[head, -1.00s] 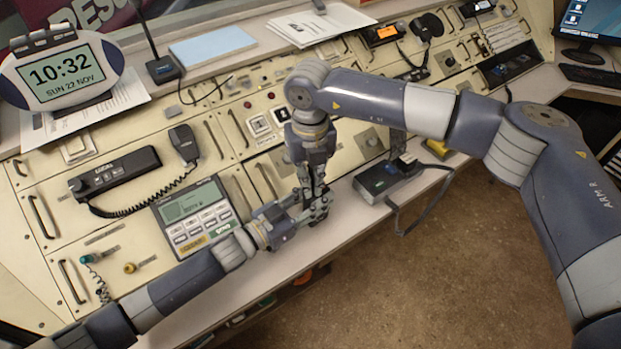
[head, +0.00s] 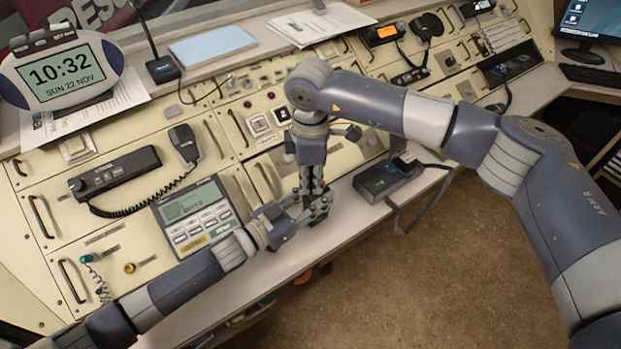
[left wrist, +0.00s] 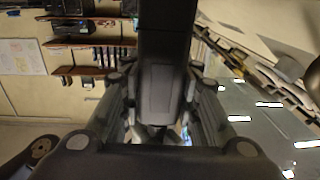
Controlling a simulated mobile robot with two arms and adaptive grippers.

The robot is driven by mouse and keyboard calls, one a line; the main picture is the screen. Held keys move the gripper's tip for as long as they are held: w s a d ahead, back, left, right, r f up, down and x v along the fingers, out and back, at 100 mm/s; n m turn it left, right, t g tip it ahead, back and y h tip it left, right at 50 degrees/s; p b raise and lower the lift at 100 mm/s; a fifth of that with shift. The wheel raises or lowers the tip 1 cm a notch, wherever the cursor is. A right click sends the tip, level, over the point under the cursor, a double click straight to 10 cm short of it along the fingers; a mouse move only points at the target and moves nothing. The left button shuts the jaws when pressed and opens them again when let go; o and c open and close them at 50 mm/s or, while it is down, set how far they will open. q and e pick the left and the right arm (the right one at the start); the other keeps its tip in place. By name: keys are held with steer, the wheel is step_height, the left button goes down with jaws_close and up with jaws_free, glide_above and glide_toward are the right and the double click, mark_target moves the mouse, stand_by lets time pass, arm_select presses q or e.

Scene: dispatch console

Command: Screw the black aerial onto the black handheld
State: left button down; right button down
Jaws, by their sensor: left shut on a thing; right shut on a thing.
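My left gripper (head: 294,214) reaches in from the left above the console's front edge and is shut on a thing. In the left wrist view a dark, blocky body, apparently the black handheld (left wrist: 160,88), stands between the left fingers. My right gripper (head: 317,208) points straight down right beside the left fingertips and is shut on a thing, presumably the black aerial. The aerial is hidden by the fingers, and the handheld cannot be made out in the head view. I cannot tell whether the aerial and handheld touch.
A dark box (head: 388,180) with a cable lies on the front ledge, just right of the grippers. A grey keypad unit (head: 196,214) is close on the left, and a radio with a corded microphone (head: 115,172) lies behind it. Open floor (head: 400,290) is in front.

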steer(key=shift+m, duration=0.9)
steer(key=c, duration=1.7)
jaws_free()
steer(key=shift+o, duration=0.2)
step_height(320, 180, up, 12)
arm_select(q)
steer(key=c, duration=1.1)
jaws_free()
steer(key=v, duration=1.2)
